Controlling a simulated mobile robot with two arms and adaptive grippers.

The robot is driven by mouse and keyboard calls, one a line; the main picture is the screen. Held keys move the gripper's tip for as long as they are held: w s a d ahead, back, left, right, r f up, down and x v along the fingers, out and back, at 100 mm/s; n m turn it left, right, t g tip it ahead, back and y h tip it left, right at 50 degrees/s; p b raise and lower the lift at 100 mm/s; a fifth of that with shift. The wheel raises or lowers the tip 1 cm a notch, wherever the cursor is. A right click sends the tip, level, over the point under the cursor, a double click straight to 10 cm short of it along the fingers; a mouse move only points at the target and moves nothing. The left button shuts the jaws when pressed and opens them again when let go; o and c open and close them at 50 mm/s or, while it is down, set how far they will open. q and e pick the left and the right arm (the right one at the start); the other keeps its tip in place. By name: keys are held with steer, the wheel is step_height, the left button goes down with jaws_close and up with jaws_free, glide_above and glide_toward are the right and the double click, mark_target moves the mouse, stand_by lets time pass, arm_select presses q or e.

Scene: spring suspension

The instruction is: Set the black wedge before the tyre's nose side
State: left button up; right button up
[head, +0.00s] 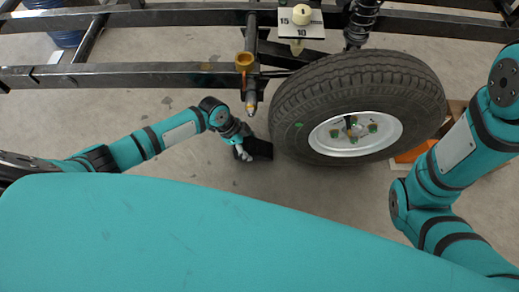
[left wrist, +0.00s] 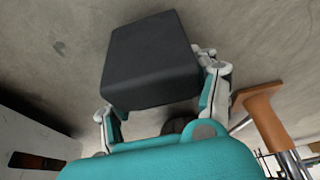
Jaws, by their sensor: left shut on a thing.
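The black wedge (head: 261,148) is just left of the tyre's lower left edge in the head view. The tyre (head: 400,75) stands upright with a white rim. My left gripper (head: 243,149) is shut on the wedge from its left side. In the left wrist view, the wedge (left wrist: 150,60) sits between the two fingers of the left gripper (left wrist: 163,95), its broad dark face showing. I cannot tell whether the wedge touches the tyre or the floor. My right arm shows at the right of the head view, but its gripper does not.
A dark steel frame (head: 150,75) runs across above the floor, with a brass-coloured fitting (head: 244,62) hanging left of the tyre. An orange block (head: 413,153) lies by the tyre's right side. A blue drum (head: 66,38) stands at the far left.

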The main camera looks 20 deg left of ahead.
mark_target(259, 147)
arm_select(q)
steer(key=shift+w+d, duration=0.15)
steer(key=shift+d, duration=0.25)
steer(key=d+b, duration=0.2)
steer(key=d+f+b, duration=0.1)
steer(key=shift+w, duration=0.4)
steer(key=shift+f+b, duration=0.3)
steer(key=shift+b, duration=0.1)
steer(key=shift+r, duration=0.15)
steer(key=o, duration=1.7)
steer(key=shift+c, duration=0.2)
